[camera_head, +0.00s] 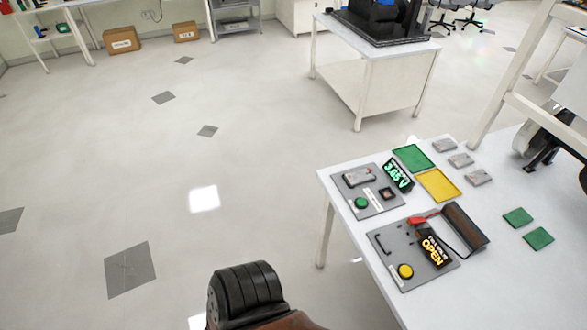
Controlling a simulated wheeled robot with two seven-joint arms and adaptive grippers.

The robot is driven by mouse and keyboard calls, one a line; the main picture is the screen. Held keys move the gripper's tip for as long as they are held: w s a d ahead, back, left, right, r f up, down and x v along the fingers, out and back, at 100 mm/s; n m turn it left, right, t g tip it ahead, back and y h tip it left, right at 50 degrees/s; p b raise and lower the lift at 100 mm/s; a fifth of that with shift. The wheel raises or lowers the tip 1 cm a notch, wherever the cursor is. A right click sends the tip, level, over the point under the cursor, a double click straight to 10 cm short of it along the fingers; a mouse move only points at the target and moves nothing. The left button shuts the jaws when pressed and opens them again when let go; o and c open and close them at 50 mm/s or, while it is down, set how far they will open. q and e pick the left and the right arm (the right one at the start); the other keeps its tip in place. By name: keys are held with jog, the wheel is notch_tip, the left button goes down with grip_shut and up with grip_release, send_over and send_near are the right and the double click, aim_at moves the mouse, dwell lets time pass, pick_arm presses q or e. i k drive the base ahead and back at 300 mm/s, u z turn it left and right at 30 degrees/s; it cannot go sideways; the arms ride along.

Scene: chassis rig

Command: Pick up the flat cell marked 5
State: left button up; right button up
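Several flat grey cells show in the head view. Three lie in a slanting row on the right-hand table: a far cell (444,146), a middle cell (461,160) and a near cell (478,178). Another grey, cell-like piece (358,178) sits on the grey tester panel (377,207), beside a display reading about 3.65 V (398,175). Their numbers are too small to read, so I cannot tell which is marked 5. Neither gripper can be made out in this view.
Green (414,157) and yellow (438,185) trays lie between the panel and cells. A second panel has a yellow button (405,271), a raised brown-lidded part (465,226) and an OPEN sign (435,252). Green plates (538,238) lie right. Open floor lies left of the table (345,215).

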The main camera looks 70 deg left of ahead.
aim_at(361, 177)
jog(key=u, duration=1.7)
